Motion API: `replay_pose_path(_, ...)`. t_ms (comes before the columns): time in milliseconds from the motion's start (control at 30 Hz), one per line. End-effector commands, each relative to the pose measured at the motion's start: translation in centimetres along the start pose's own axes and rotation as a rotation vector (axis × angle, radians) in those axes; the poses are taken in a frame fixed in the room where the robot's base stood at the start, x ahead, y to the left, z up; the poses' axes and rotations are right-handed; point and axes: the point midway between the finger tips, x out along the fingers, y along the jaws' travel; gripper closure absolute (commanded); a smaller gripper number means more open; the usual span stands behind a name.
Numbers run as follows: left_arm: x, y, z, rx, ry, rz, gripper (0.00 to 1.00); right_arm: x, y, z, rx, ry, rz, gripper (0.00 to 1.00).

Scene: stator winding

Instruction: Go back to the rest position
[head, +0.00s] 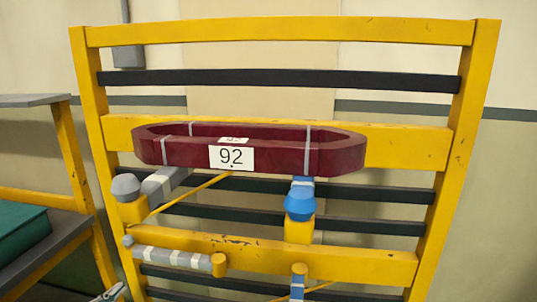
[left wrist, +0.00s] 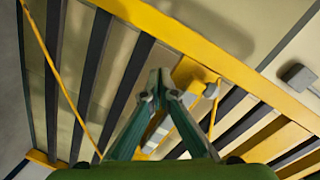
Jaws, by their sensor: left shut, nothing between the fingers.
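My left gripper (head: 115,290) shows only as a small tip at the bottom left edge of the head view, low in front of the yellow rack (head: 478,100). In the left wrist view its two green fingers meet at their tips (left wrist: 159,77), shut with nothing between them, and point toward the rack's bars. A dark red ring-shaped coil (head: 335,157) with a white "92" label sits on the rack's upper supports, well above the gripper. My right gripper is not in view.
A grey-wrapped support (head: 160,185) and a blue-topped support (head: 299,205) stick out under the coil. Lower supports, one grey (head: 172,257) and one blue (head: 298,280), stick out below. A bench with a green box (head: 25,240) stands at the left.

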Motion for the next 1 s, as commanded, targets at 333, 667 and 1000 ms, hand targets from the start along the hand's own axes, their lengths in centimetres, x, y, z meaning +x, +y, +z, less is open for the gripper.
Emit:
replay_pose_path(333,-9.5,16.3,-3.9,-0.487,-0.495,0.158,1.0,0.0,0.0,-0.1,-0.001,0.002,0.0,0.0)
replay_pose_path(667,-20.7,24.0,-8.7,-0.736,-0.818,0.382,1.0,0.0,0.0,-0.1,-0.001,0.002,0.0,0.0)
replay_pose_path(1000,-28.8,26.8,-13.0,-0.863,-0.998,0.558,1.0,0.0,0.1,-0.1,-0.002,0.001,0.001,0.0)
